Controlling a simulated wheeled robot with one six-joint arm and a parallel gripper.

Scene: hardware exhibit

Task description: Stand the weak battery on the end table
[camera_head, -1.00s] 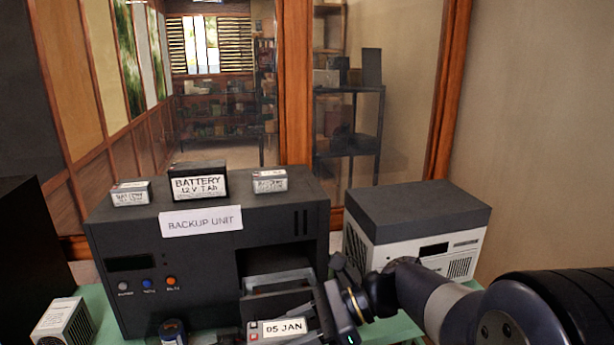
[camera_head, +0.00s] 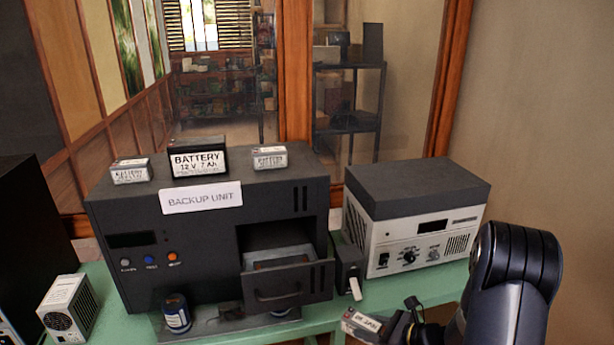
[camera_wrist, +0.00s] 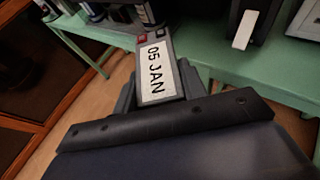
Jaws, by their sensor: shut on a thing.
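My gripper (camera_head: 392,327) is shut on a grey battery (camera_head: 360,322) with a white date label. In the wrist view the label of the held battery (camera_wrist: 156,72) reads "05 JAN", and red and dark terminals show at its far end. My gripper also shows there (camera_wrist: 160,95), its fingers on both sides of the battery. The battery is in front of the green bench (camera_head: 428,287), near its front edge, right of the backup unit. I cannot make out an end table in these views.
The black backup unit (camera_head: 115,220) has an open drawer (camera_head: 285,290) and three batteries on top, the middle one (camera_head: 198,161) largest. A white and grey device (camera_head: 400,250) stands to its right. A small black block (camera_head: 348,265) stands between them. A dark cylinder (camera_head: 176,312) stands in front.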

